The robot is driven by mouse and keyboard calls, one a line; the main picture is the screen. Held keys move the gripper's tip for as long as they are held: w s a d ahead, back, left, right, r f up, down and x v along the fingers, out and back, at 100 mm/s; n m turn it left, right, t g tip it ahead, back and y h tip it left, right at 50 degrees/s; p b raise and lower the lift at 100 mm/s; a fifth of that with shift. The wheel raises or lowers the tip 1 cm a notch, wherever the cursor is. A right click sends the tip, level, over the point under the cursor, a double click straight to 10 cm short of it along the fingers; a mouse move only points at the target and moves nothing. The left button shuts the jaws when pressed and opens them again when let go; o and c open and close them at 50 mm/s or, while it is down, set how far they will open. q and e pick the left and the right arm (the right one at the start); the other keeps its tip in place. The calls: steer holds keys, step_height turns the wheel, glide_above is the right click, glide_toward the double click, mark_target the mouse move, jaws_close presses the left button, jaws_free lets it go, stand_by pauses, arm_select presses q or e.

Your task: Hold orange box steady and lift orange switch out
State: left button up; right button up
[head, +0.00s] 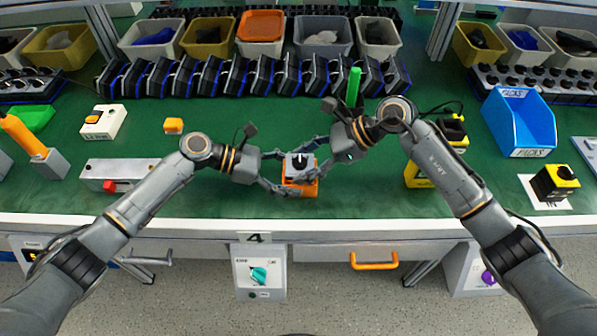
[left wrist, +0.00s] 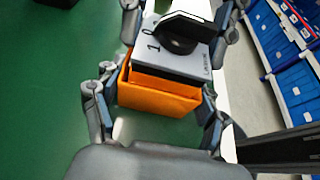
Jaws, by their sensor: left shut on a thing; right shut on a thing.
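The orange box (head: 299,190) sits on the green bench near its front edge. My left gripper (head: 289,172) is shut on it; in the left wrist view the fingers lie on both sides of the box (left wrist: 158,97). The orange switch (head: 299,160) has a grey top plate and a black knob. It is at the box's top, and its plate also shows in the left wrist view (left wrist: 188,62). My right gripper (head: 308,158) is shut on the switch. Its fingers flank the plate in the left wrist view. How deep the switch sits in the box is hidden.
A row of black and blue units (head: 235,76) and several bins stand at the back. A green upright rod (head: 353,87) is behind my right gripper. A grey box with a red button (head: 122,174) lies left. A blue bin (head: 520,120) stands right.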

arm_select(q)
steer(key=shift+f, duration=0.1)
arm_select(e)
steer(key=shift+r, duration=3.75)
arm_select(q)
steer(key=o, duration=1.3)
steer(key=shift+c, duration=0.2)
